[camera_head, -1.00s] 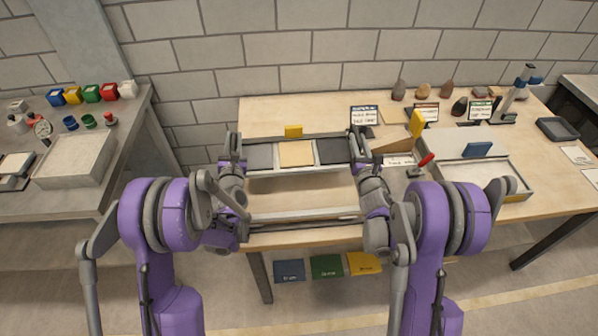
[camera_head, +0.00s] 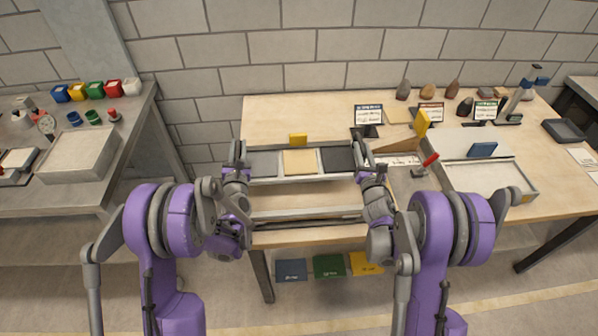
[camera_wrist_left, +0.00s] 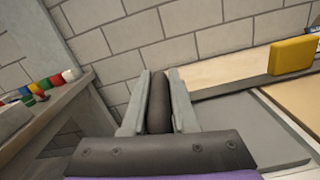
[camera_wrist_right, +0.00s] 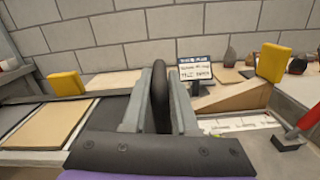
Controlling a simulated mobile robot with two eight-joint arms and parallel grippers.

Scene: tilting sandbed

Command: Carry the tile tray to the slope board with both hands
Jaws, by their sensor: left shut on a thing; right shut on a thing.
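The tile tray (camera_head: 276,181) is a wide tray with a grey, a tan (camera_head: 300,161) and a dark tile in a row, in the middle of the head view. My left gripper (camera_head: 237,158) is shut on the tray's left end, and my right gripper (camera_head: 364,158) is shut on its right end. In the left wrist view the fingers (camera_wrist_left: 159,100) close around a dark handle. The right wrist view shows the same at the other end (camera_wrist_right: 160,95). The tray looks roughly level. I cannot clearly tell which object is the slope board; a wooden wedge (camera_head: 398,146) stands right of the tray.
A yellow block (camera_head: 298,140) stands at the tray's far edge. Several stones line the back. The table's back left is bare.

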